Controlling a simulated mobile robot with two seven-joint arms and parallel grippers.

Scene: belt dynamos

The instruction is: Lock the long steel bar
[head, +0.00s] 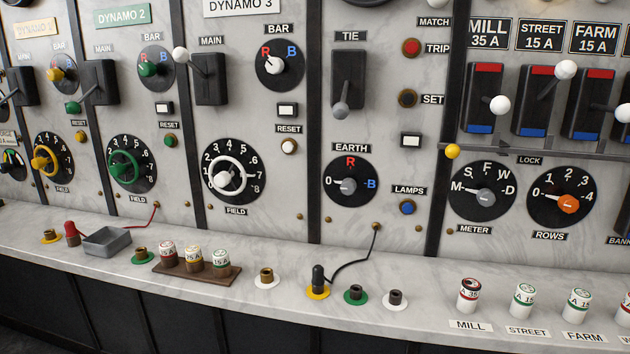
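A long thin grey steel bar (490,149) runs level across the right-hand panel, just below the feeder switches and beside the LOCK label (530,160). A yellow ball knob (453,151) sits at its left end, over the dark strip between panels. The bar's right end is outside the view. The STREET switch (535,100) handle points up to the red end. Neither gripper shows.
A marble ledge (420,275) runs below the panel. It carries fuses (469,295), sockets (356,294), a black plug (318,280) on a cable and a grey tray (107,241). The METER dial (482,192) and ROWS dial (566,196) lie below the bar.

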